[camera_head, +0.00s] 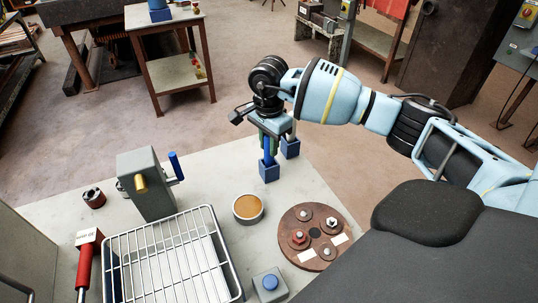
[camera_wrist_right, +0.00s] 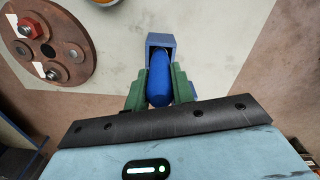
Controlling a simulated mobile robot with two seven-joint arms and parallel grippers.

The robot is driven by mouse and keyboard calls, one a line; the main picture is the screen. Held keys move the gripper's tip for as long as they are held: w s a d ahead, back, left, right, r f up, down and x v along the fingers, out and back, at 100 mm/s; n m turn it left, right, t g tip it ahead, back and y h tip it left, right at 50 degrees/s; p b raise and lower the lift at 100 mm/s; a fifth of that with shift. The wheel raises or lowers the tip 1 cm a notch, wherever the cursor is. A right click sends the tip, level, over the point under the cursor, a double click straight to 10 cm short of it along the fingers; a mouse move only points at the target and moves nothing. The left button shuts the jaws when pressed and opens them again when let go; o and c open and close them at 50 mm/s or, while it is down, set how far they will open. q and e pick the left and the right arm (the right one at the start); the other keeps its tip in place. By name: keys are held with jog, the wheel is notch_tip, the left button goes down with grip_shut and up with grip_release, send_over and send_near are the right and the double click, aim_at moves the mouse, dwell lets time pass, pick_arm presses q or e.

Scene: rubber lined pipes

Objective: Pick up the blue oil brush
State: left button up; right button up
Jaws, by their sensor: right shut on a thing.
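The blue oil brush (camera_head: 268,148) stands upright at the far edge of the pale table. Its lower end meets a blue block-shaped holder (camera_head: 269,173); I cannot tell whether it is clear of it. My right gripper (camera_head: 267,136) reaches in from the right above it. In the right wrist view, the green fingers are shut on the brush's rounded blue handle (camera_wrist_right: 159,82), with the blue holder (camera_wrist_right: 161,41) just beyond. The brush's bristle end is hidden. My left gripper is not in view.
A second blue block (camera_head: 290,148) stands close behind. A round brown plate (camera_head: 302,257) with bolts, an amber-filled dish (camera_head: 248,208), a wire rack (camera_head: 172,262), a grey machine (camera_head: 146,183) and a blue-button box (camera_head: 269,284) occupy the table. Clear tabletop lies left of the holder.

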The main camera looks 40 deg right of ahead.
jog(key=shift+r, duration=5.05)
jog(key=shift+d, duration=0.1)
